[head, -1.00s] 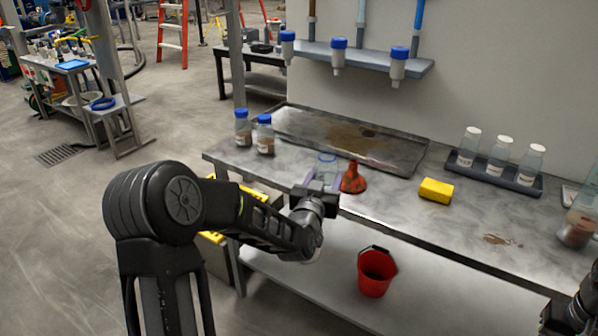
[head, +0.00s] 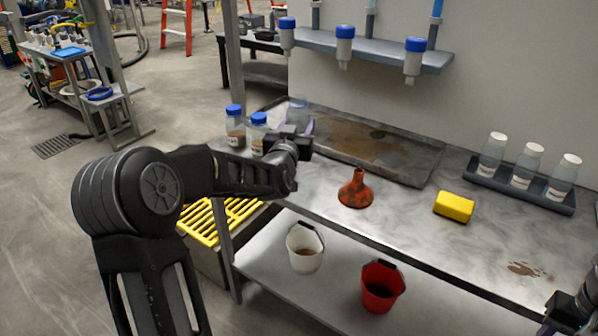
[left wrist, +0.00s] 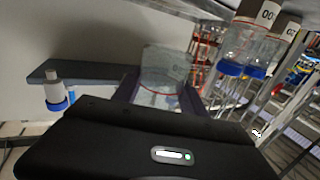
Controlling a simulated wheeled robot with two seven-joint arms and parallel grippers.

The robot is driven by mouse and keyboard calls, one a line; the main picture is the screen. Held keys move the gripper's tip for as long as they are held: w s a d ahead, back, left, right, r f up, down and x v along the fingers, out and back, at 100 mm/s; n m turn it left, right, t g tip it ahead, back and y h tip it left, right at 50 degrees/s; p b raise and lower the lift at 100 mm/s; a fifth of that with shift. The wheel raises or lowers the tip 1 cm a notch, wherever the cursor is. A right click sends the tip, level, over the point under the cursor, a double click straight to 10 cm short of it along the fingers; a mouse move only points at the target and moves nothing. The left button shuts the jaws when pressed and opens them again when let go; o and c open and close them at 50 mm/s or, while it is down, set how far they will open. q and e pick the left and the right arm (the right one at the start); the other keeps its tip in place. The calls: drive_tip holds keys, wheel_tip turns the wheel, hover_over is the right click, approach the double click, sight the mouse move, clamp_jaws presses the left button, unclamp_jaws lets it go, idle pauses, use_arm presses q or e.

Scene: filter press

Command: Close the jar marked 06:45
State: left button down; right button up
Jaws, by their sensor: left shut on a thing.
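My left gripper (head: 302,130) is shut on a clear jar (head: 298,110), held upright over the far left part of the bench. In the left wrist view the jar (left wrist: 165,72) sits between the purple fingers, with no cap visible on it; its marking is too small to read. Two blue-capped jars with brown contents, a left one (head: 235,122) and a right one (head: 258,130), stand just left of the gripper.
A stained metal tray (head: 400,165) lies behind the gripper. A red funnel (head: 356,190), a yellow sponge (head: 454,206) and a rack (head: 560,200) of white-capped bottles are to the right. A shelf (head: 400,52) with blue-topped bottles hangs above. A white bucket (head: 304,252) and red bucket (head: 381,290) stand below.

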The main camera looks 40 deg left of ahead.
use_arm(q)
hover_over(298, 174)
drive_tip(key=shift+f, duration=3.2)
drive_tip(key=shift+f, duration=1.85)
drive_tip(key=shift+f, duration=0.2)
drive_tip(key=c, duration=0.6)
unclamp_jaws()
drive_tip(key=shift+c, duration=0.2)
drive_tip(key=shift+r, duration=0.1)
